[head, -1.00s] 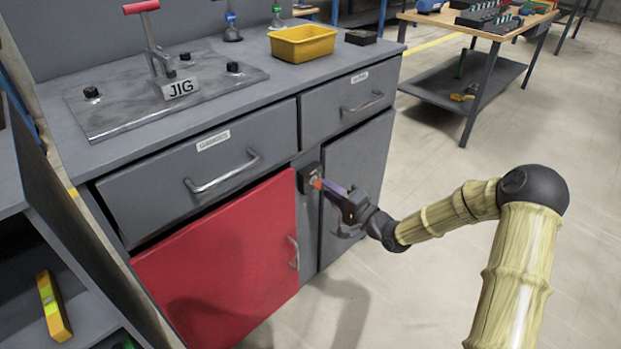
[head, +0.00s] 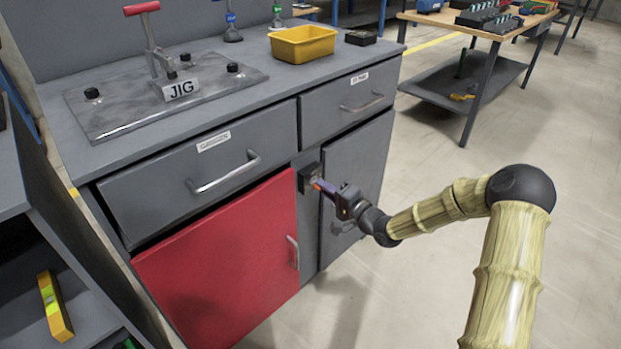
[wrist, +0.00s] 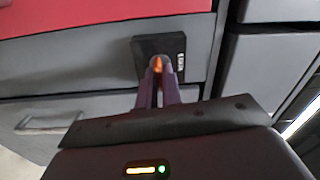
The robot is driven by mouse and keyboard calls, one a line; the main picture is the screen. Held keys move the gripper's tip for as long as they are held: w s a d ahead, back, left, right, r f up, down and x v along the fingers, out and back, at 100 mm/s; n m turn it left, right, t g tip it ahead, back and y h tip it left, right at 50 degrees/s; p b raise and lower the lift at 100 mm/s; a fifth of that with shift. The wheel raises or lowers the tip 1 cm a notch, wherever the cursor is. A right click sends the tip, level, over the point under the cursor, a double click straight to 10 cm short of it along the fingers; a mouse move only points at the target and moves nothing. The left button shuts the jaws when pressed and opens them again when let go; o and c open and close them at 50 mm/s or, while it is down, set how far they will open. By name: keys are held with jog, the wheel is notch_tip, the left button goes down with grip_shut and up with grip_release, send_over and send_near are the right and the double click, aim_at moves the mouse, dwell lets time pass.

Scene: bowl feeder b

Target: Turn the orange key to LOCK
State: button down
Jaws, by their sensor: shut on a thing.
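The orange key (head: 316,183) sits in a small dark lock plate (head: 306,176) on the grey post between the red door and the grey door. In the wrist view the key (wrist: 158,64) shows as a small orange patch between my fingertips, in front of the dark lock plate (wrist: 148,46) with a small white label. The label is too small to read surely. My gripper (head: 322,186) is shut on the key; its fingers (wrist: 158,80) hide most of it. The key's turn angle is hard to tell.
The red door (head: 225,260) is beside the lock, with its handle (head: 293,252) near it. Two drawers with bar handles (head: 225,175) are above. The jig plate (head: 120,105) and a yellow bin (head: 303,43) stand on top.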

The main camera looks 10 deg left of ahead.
jog(key=shift+n+b, duration=1)
jog(key=shift+n, duration=1.5)
jog(key=shift+f+n, duration=0.15)
jog(key=shift+n, duration=0.15)
jog(key=shift+n+b, duration=1.45)
jog(key=shift+n, duration=0.75)
